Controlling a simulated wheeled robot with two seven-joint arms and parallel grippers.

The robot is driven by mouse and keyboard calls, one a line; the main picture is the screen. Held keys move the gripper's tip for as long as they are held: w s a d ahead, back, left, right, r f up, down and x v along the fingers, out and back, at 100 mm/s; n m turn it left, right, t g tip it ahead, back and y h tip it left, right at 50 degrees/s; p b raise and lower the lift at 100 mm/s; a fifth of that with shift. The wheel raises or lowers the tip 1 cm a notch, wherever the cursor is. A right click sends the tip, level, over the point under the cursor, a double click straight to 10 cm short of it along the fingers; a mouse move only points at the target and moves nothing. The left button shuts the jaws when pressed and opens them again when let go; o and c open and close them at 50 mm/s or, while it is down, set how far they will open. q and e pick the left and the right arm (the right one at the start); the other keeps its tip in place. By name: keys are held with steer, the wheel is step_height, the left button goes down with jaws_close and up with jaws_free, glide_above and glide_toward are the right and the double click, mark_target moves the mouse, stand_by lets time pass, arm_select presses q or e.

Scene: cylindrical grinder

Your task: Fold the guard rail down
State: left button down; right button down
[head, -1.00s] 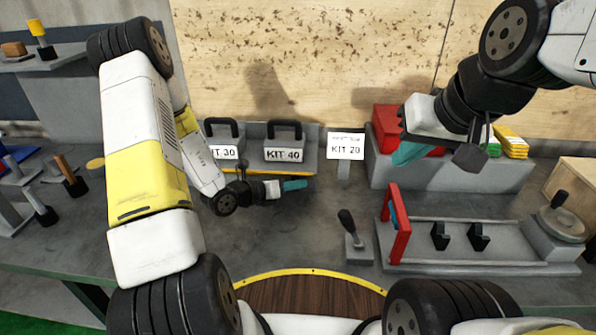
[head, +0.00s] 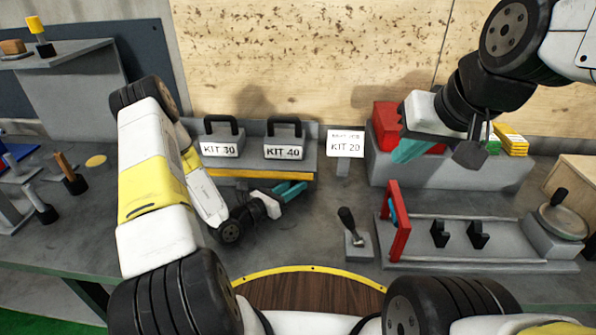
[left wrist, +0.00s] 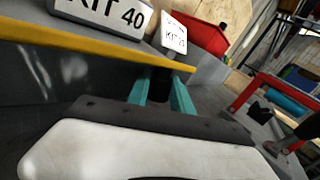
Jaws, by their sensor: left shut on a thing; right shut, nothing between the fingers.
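A yellow rail (head: 265,173) runs along the front edge of the grey kit shelf; it also crosses the left wrist view (left wrist: 110,47). I cannot tell for sure that it is the guard rail. My left gripper (head: 290,188) is just in front of and below the shelf's right end. In the left wrist view its teal fingers (left wrist: 163,93) are shut on a small dark part (left wrist: 160,84) under the yellow edge, whose shape is mostly hidden. My right gripper (head: 410,150) is shut and empty, in front of the red box.
Cases KIT 30 (head: 221,140) and KIT 40 (head: 284,140) stand on the shelf. A KIT 20 sign (head: 345,144) is to their right. A lever (head: 352,230) stands beside the grinder bed with its upright red frame (head: 398,225). A red box (head: 387,122) is behind my right gripper.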

arm_select(q)
steer(key=c, duration=1.1)
jaws_free()
steer(key=shift+c, duration=0.2)
